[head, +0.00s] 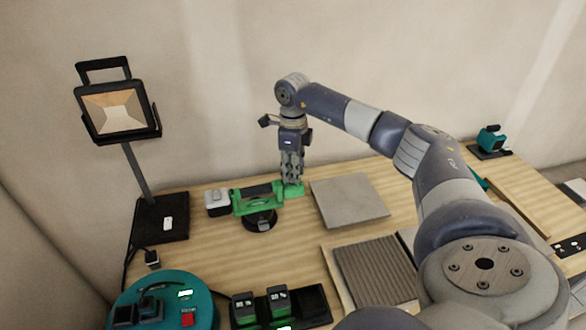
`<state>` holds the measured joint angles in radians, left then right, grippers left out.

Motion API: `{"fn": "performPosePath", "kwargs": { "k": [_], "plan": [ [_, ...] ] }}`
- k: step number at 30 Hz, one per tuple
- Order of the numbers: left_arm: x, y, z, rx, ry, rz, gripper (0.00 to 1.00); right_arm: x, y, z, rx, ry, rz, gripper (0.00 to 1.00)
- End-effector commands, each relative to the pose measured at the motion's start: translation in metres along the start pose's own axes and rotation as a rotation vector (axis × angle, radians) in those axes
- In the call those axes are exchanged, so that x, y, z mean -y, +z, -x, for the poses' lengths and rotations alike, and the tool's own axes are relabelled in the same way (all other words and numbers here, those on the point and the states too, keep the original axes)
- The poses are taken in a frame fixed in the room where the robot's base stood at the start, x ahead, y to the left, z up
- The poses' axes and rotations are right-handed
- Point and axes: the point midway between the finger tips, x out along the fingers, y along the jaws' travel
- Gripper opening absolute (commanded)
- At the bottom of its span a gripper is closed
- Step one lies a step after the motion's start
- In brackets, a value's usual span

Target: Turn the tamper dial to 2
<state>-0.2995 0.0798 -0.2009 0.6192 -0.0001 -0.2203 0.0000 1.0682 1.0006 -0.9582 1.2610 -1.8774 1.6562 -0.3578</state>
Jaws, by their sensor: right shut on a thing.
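The tamper (244,204) is a green tool with a round black base, standing on the wooden table left of the grey tile. A white block (217,201) sits at its left end. My right gripper (292,184) points straight down and is shut at the green right end of the tamper. The fingers cover that end, so the dial and any numbers on it cannot be made out. My left gripper is not in view.
A flat grey tile (348,200) lies just right of the tamper. A ribbed panel (375,272), green-black batteries (277,303) and a teal round machine (165,300) are nearer. A work lamp (118,112) stands at left. The wall is close behind.

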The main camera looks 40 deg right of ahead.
Motion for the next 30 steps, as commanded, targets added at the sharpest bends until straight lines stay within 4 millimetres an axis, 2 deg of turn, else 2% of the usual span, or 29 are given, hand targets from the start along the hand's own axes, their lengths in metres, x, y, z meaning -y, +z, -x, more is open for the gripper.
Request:
{"fn": "performPosePath", "kwargs": {
  "k": [21, 30],
  "plan": [
    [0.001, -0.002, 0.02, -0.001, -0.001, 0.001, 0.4, 0.0, 0.001, 0.002, 0.003, 0.002, -0.622, 0.0],
    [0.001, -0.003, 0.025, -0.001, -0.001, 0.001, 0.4, 0.0, 0.001, 0.001, 0.002, 0.002, -0.834, 0.0]
  ]
}}
